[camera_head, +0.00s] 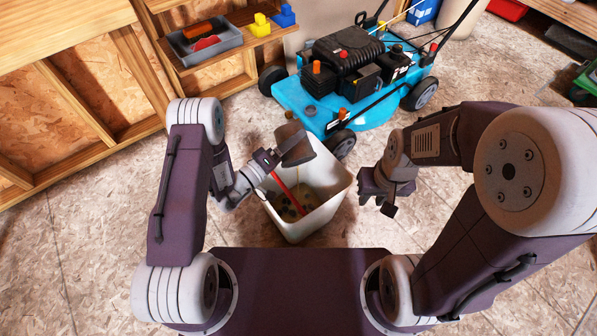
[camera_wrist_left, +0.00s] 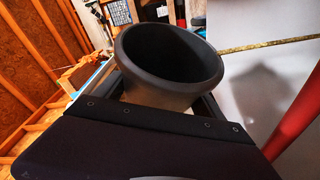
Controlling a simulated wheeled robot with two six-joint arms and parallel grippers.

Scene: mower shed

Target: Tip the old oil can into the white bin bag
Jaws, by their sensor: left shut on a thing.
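My left gripper (camera_head: 266,160) is shut on the oil can (camera_head: 294,144), a dark brownish can. It holds the can tilted above the far left rim of the white bin (camera_head: 341,190). In the left wrist view the can (camera_wrist_left: 170,62) shows its wide, dark round mouth, and its inside is too dark to read. The bin is open-topped and stands on the floor; no separate bag can be made out. A red stick (camera_head: 288,190) leans inside it, above dark spots at the bottom. My right gripper (camera_head: 378,202) is empty and looks open, right of the bin.
A blue lawn mower (camera_head: 352,75) stands just behind the bin, close to the can. A wooden shelf at the back left bears a grey tray (camera_head: 206,44), a yellow item (camera_head: 259,25) and a blue item (camera_head: 284,15). The floor left of my left arm is clear.

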